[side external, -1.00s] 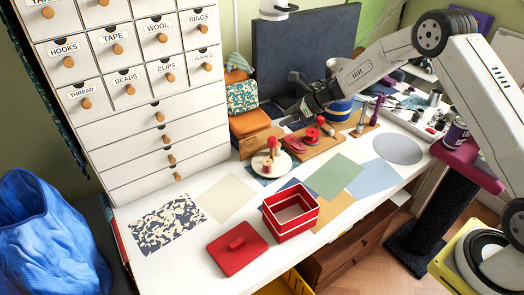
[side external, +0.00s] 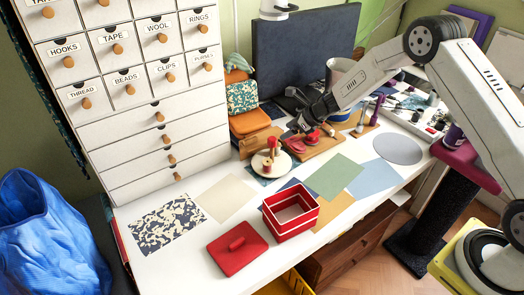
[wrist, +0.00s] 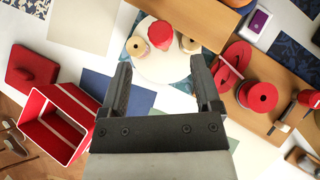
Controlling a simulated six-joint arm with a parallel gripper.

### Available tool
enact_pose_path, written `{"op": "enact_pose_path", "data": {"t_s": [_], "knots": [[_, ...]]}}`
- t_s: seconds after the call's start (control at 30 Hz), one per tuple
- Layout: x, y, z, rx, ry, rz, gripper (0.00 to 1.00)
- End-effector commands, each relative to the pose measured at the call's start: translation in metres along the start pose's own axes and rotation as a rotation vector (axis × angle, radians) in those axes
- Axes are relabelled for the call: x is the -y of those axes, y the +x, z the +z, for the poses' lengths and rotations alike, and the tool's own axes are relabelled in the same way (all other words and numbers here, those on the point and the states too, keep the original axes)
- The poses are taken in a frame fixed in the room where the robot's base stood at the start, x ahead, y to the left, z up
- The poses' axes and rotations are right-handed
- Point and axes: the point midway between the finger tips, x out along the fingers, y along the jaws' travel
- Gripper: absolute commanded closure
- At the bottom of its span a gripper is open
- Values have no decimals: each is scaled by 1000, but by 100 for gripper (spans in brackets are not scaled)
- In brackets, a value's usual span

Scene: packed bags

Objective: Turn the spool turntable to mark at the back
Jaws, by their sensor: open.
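The spool turntable is a round cream disc (side external: 268,171) on the white table, left of a wooden board. It carries a red knob (side external: 272,143) and pale wooden spools. In the wrist view, the disc (wrist: 165,72) lies beyond my fingertips, with the red knob (wrist: 160,33) between two spools (wrist: 137,46) (wrist: 190,44). My gripper (side external: 301,127) is open and empty, above and to the right of the turntable in the side view. In the wrist view, the fingers of my gripper (wrist: 161,72) overlap the disc's near edge. I cannot make out a mark.
The wooden board (side external: 319,147) holds red spools and other red parts close to my gripper. Flat coloured sheets cover the table.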

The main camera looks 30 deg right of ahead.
Motion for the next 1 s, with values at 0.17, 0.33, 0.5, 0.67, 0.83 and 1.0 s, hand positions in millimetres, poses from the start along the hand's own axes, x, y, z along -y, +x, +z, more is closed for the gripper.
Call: {"op": "enact_pose_path", "data": {"t_s": [0.17, 0.33, 0.5, 0.67, 0.83, 1.0], "knots": [[0, 1, 0, 0, 0, 0, 19], [0, 6, 0, 1, -1, 0, 19], [0, 19, 0, 1, -1, 1, 19], [0, 35, 0, -1, -1, 1, 19], [-1, 53, 0, 0, -1, 1, 19], [0, 67, 0, 0, 0, 1, 19]]}}
